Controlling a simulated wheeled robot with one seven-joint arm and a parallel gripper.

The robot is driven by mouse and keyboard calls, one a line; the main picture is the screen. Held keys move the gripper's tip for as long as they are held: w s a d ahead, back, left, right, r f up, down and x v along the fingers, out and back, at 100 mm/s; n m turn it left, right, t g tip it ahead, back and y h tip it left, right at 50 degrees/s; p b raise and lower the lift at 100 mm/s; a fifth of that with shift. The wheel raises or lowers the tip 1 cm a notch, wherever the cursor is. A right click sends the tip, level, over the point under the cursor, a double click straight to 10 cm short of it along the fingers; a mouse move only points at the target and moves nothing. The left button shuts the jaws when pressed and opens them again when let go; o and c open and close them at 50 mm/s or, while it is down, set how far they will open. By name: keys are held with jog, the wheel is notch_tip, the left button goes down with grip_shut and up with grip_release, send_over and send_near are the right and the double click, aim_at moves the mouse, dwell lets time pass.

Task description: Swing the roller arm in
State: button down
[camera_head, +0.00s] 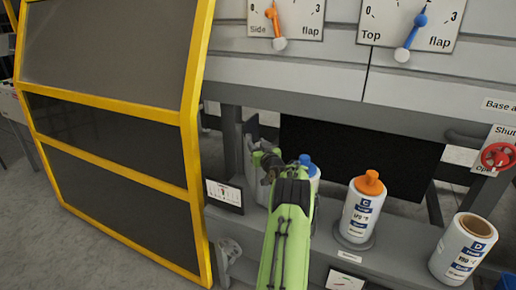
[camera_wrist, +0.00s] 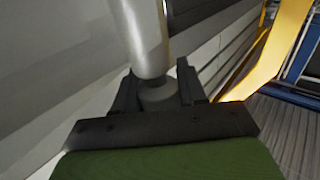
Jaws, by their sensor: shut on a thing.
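In the wrist view, a shiny metal cylinder, which looks like the roller of the roller arm (camera_wrist: 144,38), comes down from the top to a grey round end. The dark fingers of my gripper (camera_wrist: 158,92) stand on both sides of that grey end and are shut on it. In the head view, my gripper (camera_head: 266,162) is beyond my green and black arm, low in front of the machine's dark opening. The roller arm is mostly hidden there by my arm and gripper, so its angle cannot be told.
A bottle with a blue cap (camera_head: 306,162) stands just right of my gripper. An orange-capped bottle (camera_head: 361,210) and an open-topped bottle (camera_head: 463,250) stand further right on the ledge. A yellow-framed guard door (camera_head: 190,150) is at left. A red handwheel (camera_head: 498,156) is at right.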

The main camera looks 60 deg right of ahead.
jog(key=shift+r, duration=0.4)
jog(key=c, duration=0.7)
grip_release()
jog(key=shift+s, duration=0.1)
jog(key=shift+f, duration=0.2)
jog(key=b+v, duration=0.1)
jog(key=v, duration=1.4)
jog(key=shift+s+a, duration=0.25)
jog(key=shift+s, duration=0.05)
